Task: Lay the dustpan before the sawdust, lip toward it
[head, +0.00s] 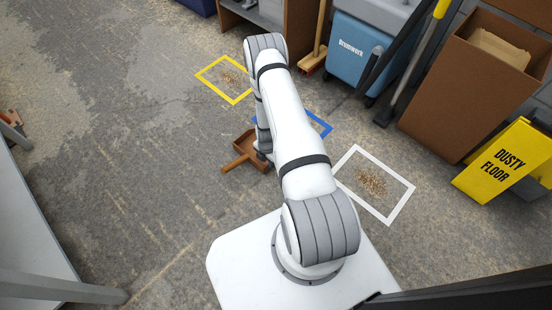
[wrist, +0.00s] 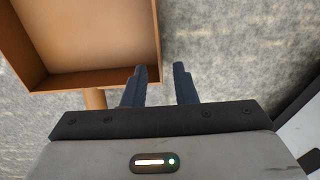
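The brown dustpan (head: 246,142) lies on the floor left of my arm in the head view, its handle (head: 237,164) pointing lower left. My arm hides part of the pan. In the wrist view the pan (wrist: 92,50) fills the upper left, with its handle (wrist: 95,98) below it; its far edge is out of frame. My gripper (wrist: 161,78) is open and empty, its left finger by the pan's lower right corner; contact cannot be told. Sawdust lies in a yellow-taped square (head: 230,77) and in a white-taped square (head: 371,182). The blue-taped square (head: 321,123) is mostly hidden by my arm.
A blue bin (head: 357,50), a broom (head: 314,55), a large cardboard box (head: 465,85) and a yellow "dusty floor" sign (head: 503,160) stand along the top and right. A grey table (head: 30,220) stands at the left. The floor between is mostly clear.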

